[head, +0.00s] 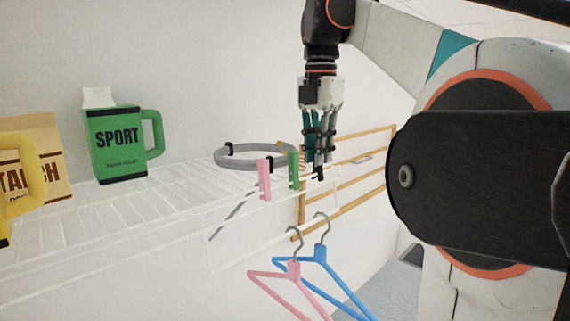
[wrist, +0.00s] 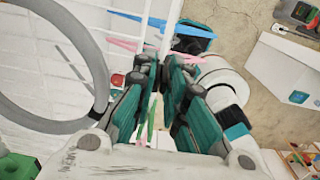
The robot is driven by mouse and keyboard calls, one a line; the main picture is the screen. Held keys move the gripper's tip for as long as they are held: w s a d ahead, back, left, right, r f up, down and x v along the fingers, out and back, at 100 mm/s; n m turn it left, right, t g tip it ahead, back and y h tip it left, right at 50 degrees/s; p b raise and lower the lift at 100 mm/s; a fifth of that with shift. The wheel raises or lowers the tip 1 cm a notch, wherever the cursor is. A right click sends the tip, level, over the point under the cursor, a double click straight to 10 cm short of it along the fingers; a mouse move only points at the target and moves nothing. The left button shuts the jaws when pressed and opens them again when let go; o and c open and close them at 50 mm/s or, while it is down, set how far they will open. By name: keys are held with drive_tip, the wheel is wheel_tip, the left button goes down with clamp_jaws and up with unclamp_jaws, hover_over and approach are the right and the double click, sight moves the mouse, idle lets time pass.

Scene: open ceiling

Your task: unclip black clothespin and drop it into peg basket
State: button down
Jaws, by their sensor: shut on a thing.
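The black clothespin (head: 318,173) shows just below my fingertips in the head view, by the front rail of the white wire shelf. My gripper (head: 320,158) points down and is shut on it. In the wrist view my gripper (wrist: 163,78) has its teal fingers close together, and the pin is mostly hidden between them. I cannot tell whether the pin still touches the rail.
A pink clothespin (head: 264,180) and a green clothespin (head: 293,171) sit on the rail left of my gripper. A grey ring (head: 235,162) lies behind. Pink (head: 293,268) and blue (head: 321,253) hangers hang below. A wooden rack (head: 350,183) is close right.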

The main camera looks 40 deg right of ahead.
idle(0.4)
drive_tip(key=shift+s+r+p, duration=0.15)
drive_tip(key=shift+r+p, duration=0.65)
drive_tip(key=shift+r, duration=0.1)
drive_tip(key=shift+s+r+p, duration=0.1)
drive_tip(key=shift+r+p, duration=0.7)
drive_tip(key=shift+r, duration=0.05)
drive_tip(key=shift+r+p, duration=2.5)
drive_tip(key=shift+r, duration=0.5)
